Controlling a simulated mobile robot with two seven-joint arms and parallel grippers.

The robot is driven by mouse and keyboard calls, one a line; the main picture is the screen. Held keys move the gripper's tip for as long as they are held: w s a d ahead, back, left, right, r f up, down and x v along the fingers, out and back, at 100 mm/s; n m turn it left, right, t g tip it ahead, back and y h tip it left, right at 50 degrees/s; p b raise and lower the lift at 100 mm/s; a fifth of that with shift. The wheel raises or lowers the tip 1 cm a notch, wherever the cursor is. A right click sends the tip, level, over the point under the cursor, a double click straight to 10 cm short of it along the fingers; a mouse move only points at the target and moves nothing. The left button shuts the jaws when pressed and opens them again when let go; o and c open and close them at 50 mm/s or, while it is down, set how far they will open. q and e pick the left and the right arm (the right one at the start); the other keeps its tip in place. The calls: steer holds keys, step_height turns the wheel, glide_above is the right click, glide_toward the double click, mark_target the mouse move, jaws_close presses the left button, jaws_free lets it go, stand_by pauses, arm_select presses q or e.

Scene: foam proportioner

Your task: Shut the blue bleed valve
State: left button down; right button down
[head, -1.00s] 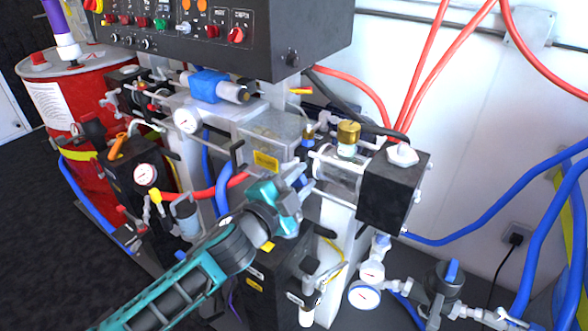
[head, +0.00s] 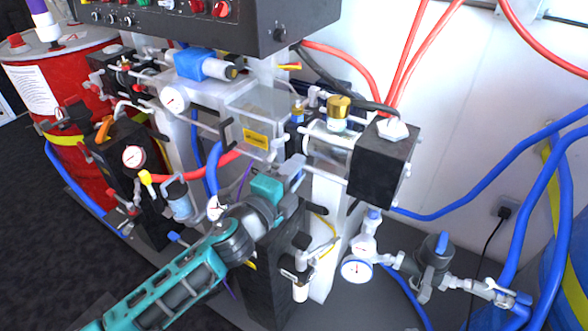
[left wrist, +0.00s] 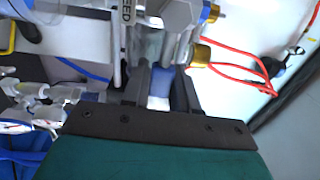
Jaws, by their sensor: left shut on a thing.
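My left gripper (head: 294,166) reaches in from the lower left to the front of the machine, below the clear box with the yellow label and left of the black block. In the left wrist view its two dark fingers (left wrist: 162,90) are closed around a small blue piece, which looks like the blue bleed valve's handle (left wrist: 159,102). A grey cylindrical body shows just beyond the fingers. In the head view the gripper hides this blue piece. My right gripper is in neither current view.
A black block (head: 382,165) and a brass knob (head: 339,108) stand close right of the gripper. A pressure gauge (head: 357,270) and another blue-handled valve (head: 441,246) sit low on the right. Blue hoses and red hoses cross the right side. Open dark floor lies at lower left.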

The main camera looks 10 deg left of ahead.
arm_select(q)
steer(key=shift+f, duration=0.1)
stand_by(0.3)
steer(key=c, duration=1)
jaws_free()
steer(key=shift+o, duration=0.2)
arm_select(e)
steer(key=shift+w, duration=0.1)
arm_select(q)
steer(key=v, duration=1.3)
steer(key=shift+b, duration=0.45)
arm_select(e)
steer(key=shift+w+a, duration=0.15)
steer(key=shift+a, duration=0.05)
steer(key=shift+f, duration=0.1)
